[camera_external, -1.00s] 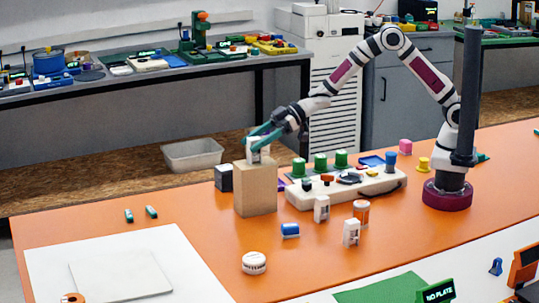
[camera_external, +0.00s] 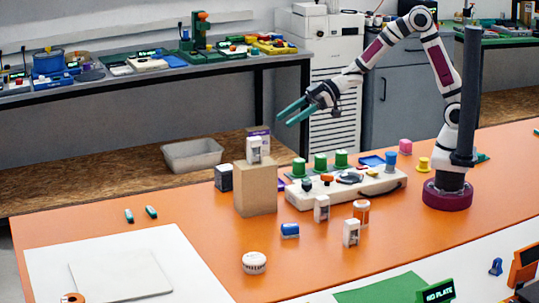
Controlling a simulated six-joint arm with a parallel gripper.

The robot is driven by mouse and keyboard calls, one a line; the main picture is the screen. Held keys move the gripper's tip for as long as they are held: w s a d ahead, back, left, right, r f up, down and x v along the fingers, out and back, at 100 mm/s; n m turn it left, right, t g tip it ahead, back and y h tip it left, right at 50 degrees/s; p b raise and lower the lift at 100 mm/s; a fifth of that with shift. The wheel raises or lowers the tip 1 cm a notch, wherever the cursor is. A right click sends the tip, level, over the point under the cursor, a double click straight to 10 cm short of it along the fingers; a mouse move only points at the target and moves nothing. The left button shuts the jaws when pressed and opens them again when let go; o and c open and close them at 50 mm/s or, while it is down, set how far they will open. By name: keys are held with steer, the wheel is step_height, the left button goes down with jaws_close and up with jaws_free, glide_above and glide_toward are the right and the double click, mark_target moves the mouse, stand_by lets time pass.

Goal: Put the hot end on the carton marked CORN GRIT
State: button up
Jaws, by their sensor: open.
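A plain brown carton (camera_external: 256,190) stands upright on the orange table, left of centre; I cannot read any marking on it. A small white block-like piece (camera_external: 253,150) stands on its top, with a white and purple piece (camera_external: 264,139) right behind or against it. The white piece may be the hot end, but it is too small to tell. My gripper (camera_external: 283,117) is open and empty, its teal fingers in the air above and to the right of the carton, apart from these pieces.
A long cream tray (camera_external: 375,188) with green, blue and orange parts lies right of the carton. Small white pieces (camera_external: 351,232), an orange-and-white jar (camera_external: 361,211), a blue piece (camera_external: 290,230) and a white round tub (camera_external: 254,263) stand in front.

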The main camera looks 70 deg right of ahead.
steer(key=s+d+r+m+t+h, duration=0.15)
steer(key=d+m+h, duration=0.25)
steer(key=d, duration=0.4)
steer(key=s+d+m+g+h, duration=0.1)
steer(key=s+d+m+h, duration=0.25)
steer(key=d, duration=0.35)
steer(key=s+d+f+m+g+h, duration=0.1)
steer(key=s+d+m+g+h, duration=0.2)
steer(key=s, duration=0.4)
steer(key=s+a+f+m+g+y, duration=0.1)
steer(key=s+a+m+g, duration=0.1)
steer(key=s, duration=0.9)
steer(key=s+a+f+m+g+y, duration=0.1)
steer(key=s+g, duration=0.3)
steer(key=s, duration=0.7)
steer(key=shift+a+f+m+g+y, duration=0.35)
steer(key=shift+a+m+y, duration=0.2)
steer(key=shift+a+y, duration=0.15)
